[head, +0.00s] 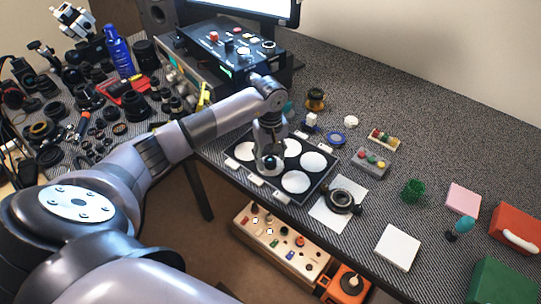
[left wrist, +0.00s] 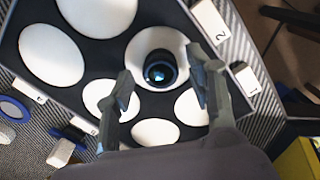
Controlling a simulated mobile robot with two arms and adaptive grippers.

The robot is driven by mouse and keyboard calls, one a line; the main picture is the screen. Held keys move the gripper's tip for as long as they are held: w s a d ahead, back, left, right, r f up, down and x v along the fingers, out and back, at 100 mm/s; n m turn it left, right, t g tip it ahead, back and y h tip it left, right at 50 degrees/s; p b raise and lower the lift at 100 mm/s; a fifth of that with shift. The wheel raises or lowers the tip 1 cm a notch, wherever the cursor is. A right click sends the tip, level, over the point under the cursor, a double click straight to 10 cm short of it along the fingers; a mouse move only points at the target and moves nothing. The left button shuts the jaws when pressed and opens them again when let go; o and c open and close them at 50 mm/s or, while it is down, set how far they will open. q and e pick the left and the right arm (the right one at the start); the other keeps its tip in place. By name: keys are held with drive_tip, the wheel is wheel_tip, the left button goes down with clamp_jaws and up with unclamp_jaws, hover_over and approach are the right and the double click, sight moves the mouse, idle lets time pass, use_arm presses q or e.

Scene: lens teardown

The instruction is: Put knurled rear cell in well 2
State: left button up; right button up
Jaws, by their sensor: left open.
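A black tray with white round wells stands on the table; its rim (head: 322,192) shows in the head view. A dark round part with a bluish glass centre, which looks like the knurled rear cell (left wrist: 159,73), sits within the white well beside the label "2" (left wrist: 212,27). Well 2 (left wrist: 146,41) shows as a white ring around it. My left gripper (left wrist: 163,100) is open; its fingers are apart, with the part beyond and between them. In the head view the left gripper (head: 270,168) points down over the tray and partly hides the well and part. My right gripper is not in view.
A dark ringed lens piece (head: 340,201) lies on a white sheet right of the tray. A grey button box (head: 371,161) and a blue ring (head: 336,138) lie behind. A white pad (head: 398,247) and green cup (head: 413,191) are further right. Lens parts crowd the left table.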

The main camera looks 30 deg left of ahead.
sight(271, 160)
use_arm(q)
drive_tip(key=shift+r, duration=0.1)
drive_tip(key=shift+r, duration=0.2)
wheel_tip(271, 160, up, 12)
drive_tip(key=b, duration=0.1)
drive_tip(key=shift+f, duration=0.15)
idle(0.3)
